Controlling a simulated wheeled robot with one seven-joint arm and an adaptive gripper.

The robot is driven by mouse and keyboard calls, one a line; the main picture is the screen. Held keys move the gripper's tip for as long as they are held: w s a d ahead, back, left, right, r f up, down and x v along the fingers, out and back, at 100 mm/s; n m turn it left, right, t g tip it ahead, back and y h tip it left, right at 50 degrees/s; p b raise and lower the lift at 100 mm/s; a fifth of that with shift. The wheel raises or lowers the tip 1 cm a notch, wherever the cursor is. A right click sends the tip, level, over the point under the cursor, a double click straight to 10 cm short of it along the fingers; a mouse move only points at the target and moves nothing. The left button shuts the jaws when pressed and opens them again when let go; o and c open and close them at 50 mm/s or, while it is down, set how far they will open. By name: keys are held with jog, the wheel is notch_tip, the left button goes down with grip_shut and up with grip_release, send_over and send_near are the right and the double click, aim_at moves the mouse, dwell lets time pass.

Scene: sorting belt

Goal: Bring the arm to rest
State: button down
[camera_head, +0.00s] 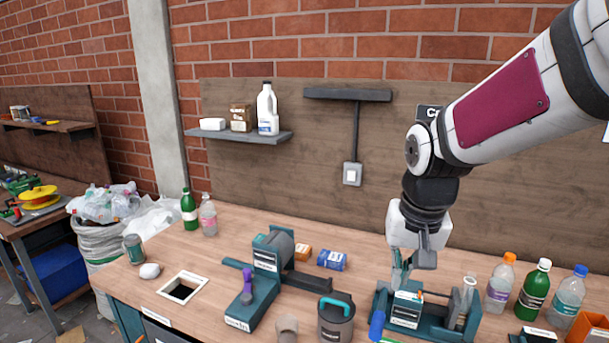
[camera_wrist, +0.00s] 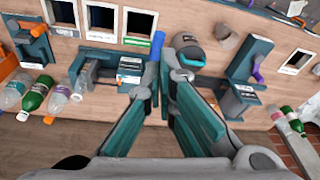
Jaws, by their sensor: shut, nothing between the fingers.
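My gripper (camera_head: 402,272) hangs from my white and black arm on the right side of the head view, fingers pointing down. It is over the workbench (camera_head: 226,262), above or just behind a teal fixture (camera_head: 448,327) that holds a clear tube. In the wrist view my gripper (camera_wrist: 168,72) shows its two teal-padded fingers shut, with nothing held between them. The fingers hide part of the bench there. I cannot tell the exact height of the fingertips above the fixture.
A teal-handled grey pot (camera_head: 336,322), a teal press (camera_head: 262,285) and a blue box (camera_head: 332,260) stand left of my gripper. Several bottles, one green (camera_head: 534,290), stand at right. A wall shelf (camera_head: 238,136) holds a white jug (camera_head: 267,110). The bench's back middle is fairly clear.

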jog(key=s+d+r+n+t, duration=0.1)
jog(key=s+r, duration=0.2)
jog(key=s, duration=0.5)
jog(key=s+d+r+n+t, duration=0.1)
jog(key=s+r+t, duration=0.1)
jog(key=s, duration=0.6)
jog(key=shift+s+d+r+b, duration=0.15)
jog(key=shift+s+r+b, duration=0.15)
jog(key=shift+r+b, duration=0.2)
